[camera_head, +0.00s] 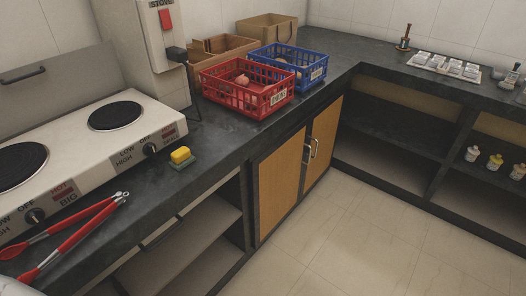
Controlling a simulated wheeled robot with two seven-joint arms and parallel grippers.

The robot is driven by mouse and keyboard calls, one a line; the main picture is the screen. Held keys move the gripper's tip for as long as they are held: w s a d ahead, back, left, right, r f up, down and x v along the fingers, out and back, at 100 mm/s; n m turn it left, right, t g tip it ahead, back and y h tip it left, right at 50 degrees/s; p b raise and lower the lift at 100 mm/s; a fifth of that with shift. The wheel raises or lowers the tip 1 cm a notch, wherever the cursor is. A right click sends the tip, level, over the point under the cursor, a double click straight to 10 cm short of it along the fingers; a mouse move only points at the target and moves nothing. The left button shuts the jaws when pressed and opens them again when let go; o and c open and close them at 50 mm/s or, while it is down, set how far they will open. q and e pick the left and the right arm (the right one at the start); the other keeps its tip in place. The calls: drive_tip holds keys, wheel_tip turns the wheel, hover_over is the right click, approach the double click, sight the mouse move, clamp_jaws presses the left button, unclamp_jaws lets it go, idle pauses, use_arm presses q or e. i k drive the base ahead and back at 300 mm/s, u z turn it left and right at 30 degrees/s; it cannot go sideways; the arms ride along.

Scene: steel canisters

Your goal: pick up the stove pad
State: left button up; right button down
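A small yellow block with a dark green base (181,157) sits on the dark counter, just right of the stove's front corner; it looks like a sponge or scouring pad. It is the only pad-like thing I can make out, and no label on it is readable. The white two-burner stove (95,150) stands to its left, with black round plates and front knobs. Neither of my grippers can be made out; a pale rounded shape at the bottom left corner may be part of me. Nothing visible touches the block.
Red tongs (80,235) lie on the counter in front of the stove. A red basket (246,100), a blue basket (318,72) and cardboard boxes (268,27) stand further back. A wall box marked STOVE (160,40) rises behind. Bare counter lies around the block.

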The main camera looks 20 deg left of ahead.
sight(182, 157)
drive_tip(key=z, duration=0.5)
drive_tip(key=i, duration=1.85)
drive_tip(key=u, duration=3.1)
